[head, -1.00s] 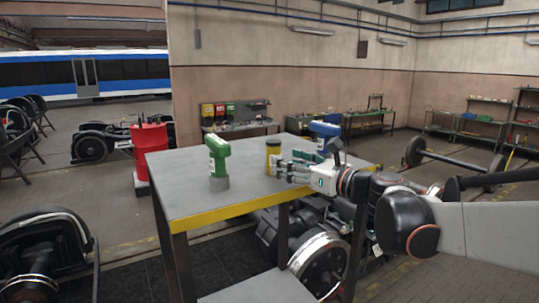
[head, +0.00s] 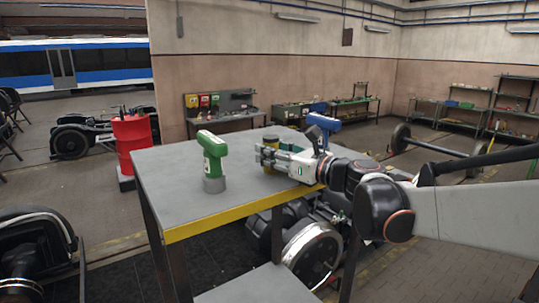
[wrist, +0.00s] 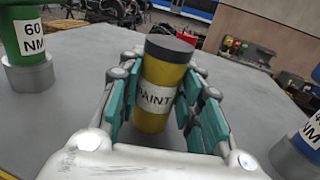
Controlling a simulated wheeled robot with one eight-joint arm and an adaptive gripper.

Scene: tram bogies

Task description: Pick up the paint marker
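The paint marker (wrist: 163,85) is a yellow cylinder with a dark grey cap and a white PAINT label. In the wrist view it stands between the two fingers of my gripper (wrist: 162,80), with teal pads close along both sides. I cannot tell whether the pads press on it. In the head view my gripper (head: 270,156) reaches in from the right over the table, and the marker (head: 270,166) is partly hidden behind the fingers. The marker looks upright on the grey table (head: 215,218).
A green tool marked 60 NM (head: 213,158) stands on the table to the left. A blue tool (head: 322,128) stands on the right, near my wrist. The table's near edge is yellow (head: 240,212). A red drum (head: 133,138) stands beyond the table's left side.

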